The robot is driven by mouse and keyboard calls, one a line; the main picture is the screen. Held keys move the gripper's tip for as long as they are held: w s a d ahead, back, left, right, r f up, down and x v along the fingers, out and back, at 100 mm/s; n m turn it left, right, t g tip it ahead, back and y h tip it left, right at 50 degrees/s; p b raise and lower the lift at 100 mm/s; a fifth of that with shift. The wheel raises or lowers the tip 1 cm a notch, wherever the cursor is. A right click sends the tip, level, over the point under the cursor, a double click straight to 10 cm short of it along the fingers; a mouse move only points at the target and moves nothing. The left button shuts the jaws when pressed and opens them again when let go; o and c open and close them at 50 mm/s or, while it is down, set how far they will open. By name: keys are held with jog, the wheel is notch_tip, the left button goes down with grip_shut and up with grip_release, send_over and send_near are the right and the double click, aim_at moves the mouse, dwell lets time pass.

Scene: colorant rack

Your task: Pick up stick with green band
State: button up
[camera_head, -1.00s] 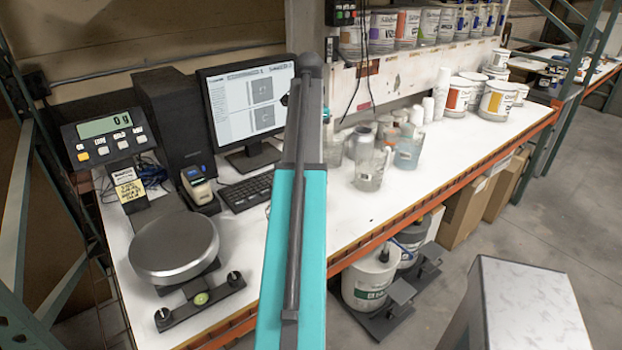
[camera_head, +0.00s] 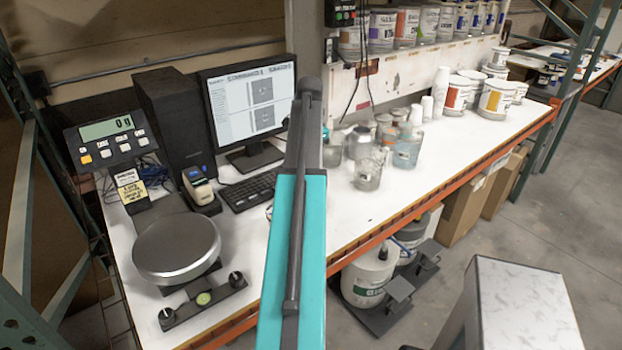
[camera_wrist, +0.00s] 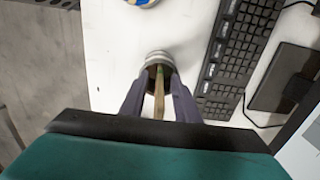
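A thin wooden stick (camera_wrist: 159,100) shows in the wrist view, with a green mark (camera_wrist: 160,71) near its far end. It stands in or over a round metallic container (camera_wrist: 158,58) on the white bench. My gripper (camera_wrist: 159,84) has its two dark fingers apart, one on each side of the stick, with gaps visible between stick and fingers. The fingertips reach close to the container's rim. In the head view, my teal arm hides the gripper, the stick and the container.
The keyboard (camera_wrist: 235,50) lies right of the container. A blue-and-yellow round item (camera_wrist: 142,1) is at the top edge. In the head view, a scale (camera_head: 177,248) stands left on the bench, the monitor (camera_head: 250,104) behind, and several glass jars (camera_head: 368,172) right of my arm.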

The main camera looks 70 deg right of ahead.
dwell(0.3)
grip_shut()
jog(key=shift+r, duration=0.1)
